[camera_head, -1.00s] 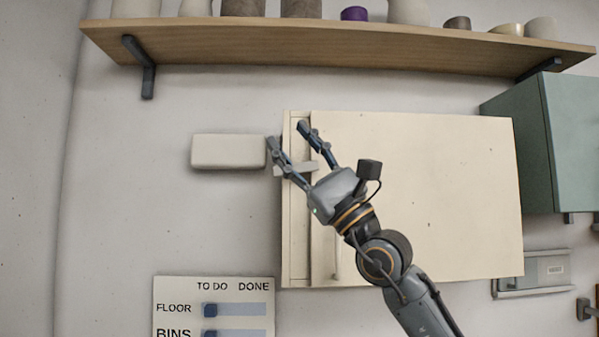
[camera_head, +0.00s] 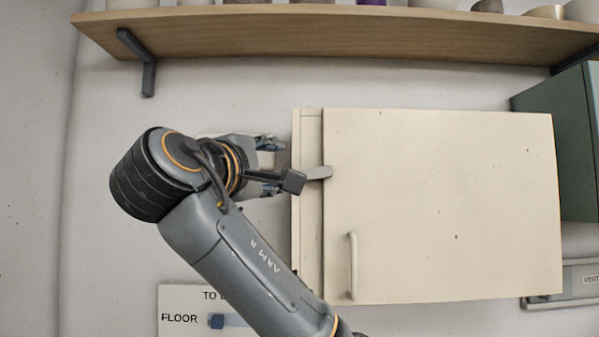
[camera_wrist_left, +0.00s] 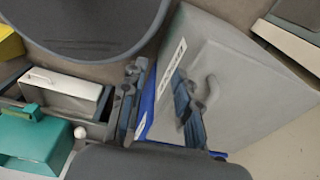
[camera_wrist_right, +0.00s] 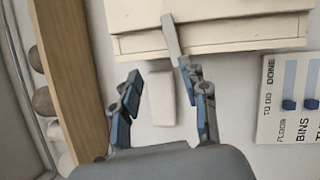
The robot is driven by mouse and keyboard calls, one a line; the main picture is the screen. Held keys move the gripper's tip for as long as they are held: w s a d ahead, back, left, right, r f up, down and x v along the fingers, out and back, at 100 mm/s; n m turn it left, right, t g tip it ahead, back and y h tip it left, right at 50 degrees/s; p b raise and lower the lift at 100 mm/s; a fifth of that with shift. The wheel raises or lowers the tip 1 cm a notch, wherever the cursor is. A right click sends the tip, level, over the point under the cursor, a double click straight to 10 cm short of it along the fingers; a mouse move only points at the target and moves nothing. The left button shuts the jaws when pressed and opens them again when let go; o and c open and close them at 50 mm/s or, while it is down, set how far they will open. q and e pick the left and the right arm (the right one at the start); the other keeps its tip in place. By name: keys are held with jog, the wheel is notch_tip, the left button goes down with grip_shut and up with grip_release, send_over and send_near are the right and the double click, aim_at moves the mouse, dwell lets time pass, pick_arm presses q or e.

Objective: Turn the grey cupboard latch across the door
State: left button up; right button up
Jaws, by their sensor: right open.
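The cream cupboard (camera_head: 440,200) is on the wall with its door shut. The grey latch (camera_head: 318,172) reaches from the frame strip over the door's left edge, slightly tilted; its left end is hidden behind my right gripper. In the right wrist view the latch (camera_wrist_right: 172,38) crosses the door edge, its outer end beside one fingertip. My right gripper (camera_head: 272,162) is open just left of the cupboard; its fingers (camera_wrist_right: 160,78) are apart, and I cannot tell whether one touches the latch. My left gripper (camera_wrist_left: 157,82) is open, away from the cupboard.
A pale box (camera_wrist_right: 162,98) is on the wall behind my right fingers. A wooden shelf (camera_head: 330,32) runs above, a green cabinet (camera_head: 560,140) stands at right, and a TO DO board (camera_head: 180,300) hangs below. Near my left gripper are a grey box (camera_wrist_left: 230,85) and a teal bin (camera_wrist_left: 30,140).

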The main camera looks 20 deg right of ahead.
jog(key=f+p+x, duration=0.1)
jog(key=p+x, duration=0.6)
jog(key=x, duration=0.5)
jog(key=shift+w+f+n+y+p, duration=0.3)
jog(key=shift+w+f+y+p, duration=0.1)
jog(key=shift+w+f, duration=0.2)
